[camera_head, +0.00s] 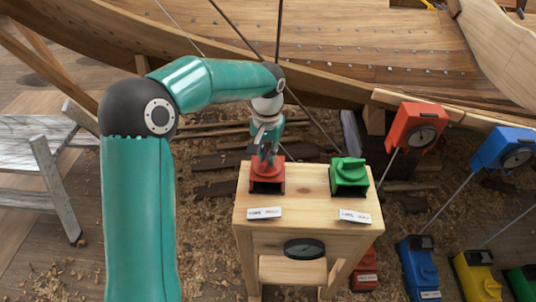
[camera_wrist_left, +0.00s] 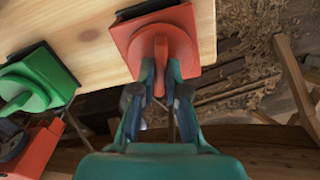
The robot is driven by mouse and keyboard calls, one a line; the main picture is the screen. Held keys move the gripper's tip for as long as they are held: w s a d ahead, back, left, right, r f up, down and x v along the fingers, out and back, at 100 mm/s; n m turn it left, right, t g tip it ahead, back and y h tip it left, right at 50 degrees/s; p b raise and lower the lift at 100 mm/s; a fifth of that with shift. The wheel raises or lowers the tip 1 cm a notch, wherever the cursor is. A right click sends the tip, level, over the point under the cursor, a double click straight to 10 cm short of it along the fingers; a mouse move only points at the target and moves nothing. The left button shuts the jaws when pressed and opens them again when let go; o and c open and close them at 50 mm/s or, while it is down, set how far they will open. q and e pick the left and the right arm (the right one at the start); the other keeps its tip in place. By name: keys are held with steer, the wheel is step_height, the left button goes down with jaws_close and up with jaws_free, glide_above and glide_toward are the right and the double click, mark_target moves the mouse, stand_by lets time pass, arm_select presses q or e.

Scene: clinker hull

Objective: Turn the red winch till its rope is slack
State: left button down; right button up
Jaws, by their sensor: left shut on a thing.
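The red winch (camera_head: 267,184) sits at the back left of the small wooden table, with a white label in front of it. It also shows in the wrist view (camera_wrist_left: 185,22), with a red knob on its top. My left gripper (camera_head: 267,152) points down onto this winch from above. In the wrist view the left gripper's fingers (camera_wrist_left: 160,75) are closed on either side of the knob. A red box with a round dial (camera_head: 418,127) stands by the hull; its thin line runs straight down to the left. The dial reading is too small to tell. My right gripper is not in view.
A green winch (camera_head: 349,175) stands on the table (camera_head: 310,205), right of the red one. Red, blue (camera_head: 417,265), yellow (camera_head: 477,275) and green units stand on the floor at right. The hull (camera_head: 340,80) is behind.

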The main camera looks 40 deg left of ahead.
arm_select(q)
steer(key=shift+n, duration=2)
steer(key=c, duration=1.2)
jaws_free()
steer(key=shift+r, duration=0.1)
step_height(320, 180, up, 12)
steer(key=shift+w+f, duration=0.1)
steer(key=shift+f, duration=0.1)
